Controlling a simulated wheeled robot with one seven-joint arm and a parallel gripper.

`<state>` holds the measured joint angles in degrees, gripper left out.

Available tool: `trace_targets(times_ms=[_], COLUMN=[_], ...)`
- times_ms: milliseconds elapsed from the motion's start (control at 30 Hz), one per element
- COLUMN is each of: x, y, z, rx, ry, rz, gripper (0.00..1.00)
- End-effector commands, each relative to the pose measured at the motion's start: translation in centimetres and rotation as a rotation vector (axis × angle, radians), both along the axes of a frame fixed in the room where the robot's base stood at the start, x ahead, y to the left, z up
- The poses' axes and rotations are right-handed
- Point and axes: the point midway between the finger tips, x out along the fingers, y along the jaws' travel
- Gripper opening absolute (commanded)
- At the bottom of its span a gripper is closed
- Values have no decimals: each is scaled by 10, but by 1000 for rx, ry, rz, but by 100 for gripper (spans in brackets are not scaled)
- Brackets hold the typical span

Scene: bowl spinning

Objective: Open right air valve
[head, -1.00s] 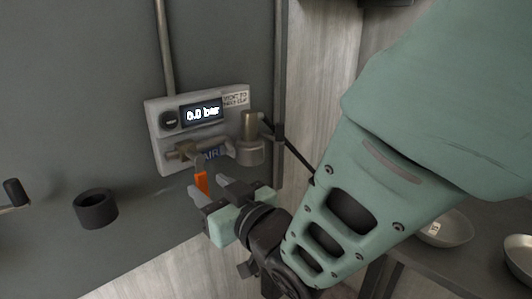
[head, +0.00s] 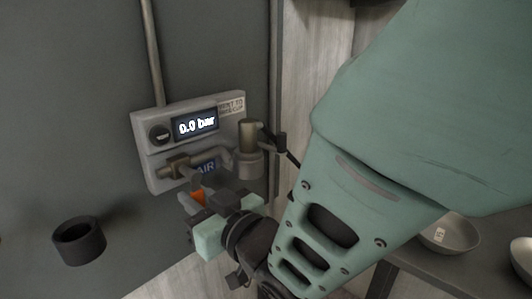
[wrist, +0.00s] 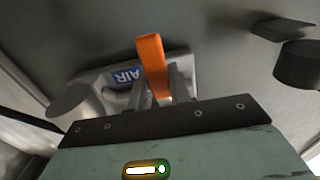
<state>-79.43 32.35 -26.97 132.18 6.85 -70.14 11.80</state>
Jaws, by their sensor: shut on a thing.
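The air valve's orange lever (head: 198,196) hangs below the brass pipe fitting on a grey wall panel (head: 150,133). A blue AIR label (head: 206,167) is behind the fitting. The panel's display reads 0.0 bar. My gripper (head: 194,197) is at the lever, with its fingers on either side of it and shut on it. In the wrist view the orange lever (wrist: 151,62) stands between the two grey fingers (wrist: 158,92), and its lower end is hidden by the gripper.
A dark round cup-like holder (head: 79,241) sticks out from the wall at lower left. A cylindrical fitting (head: 249,150) stands at the panel's right. Metal bowls (head: 448,236) rest on a shelf at right, past my arm.

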Motion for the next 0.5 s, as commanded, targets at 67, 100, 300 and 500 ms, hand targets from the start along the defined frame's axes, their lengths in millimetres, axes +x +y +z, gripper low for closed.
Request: trace_targets(times_ms=[67, 100, 300, 500], x=[0, 0, -1, -5], y=[0, 0, 1, 4], z=[0, 0, -1, -1], rx=[1, 3, 39, 121], ry=[2, 4, 42, 134], rz=[0, -1, -1, -2], gripper=[0, 0, 0, 0])
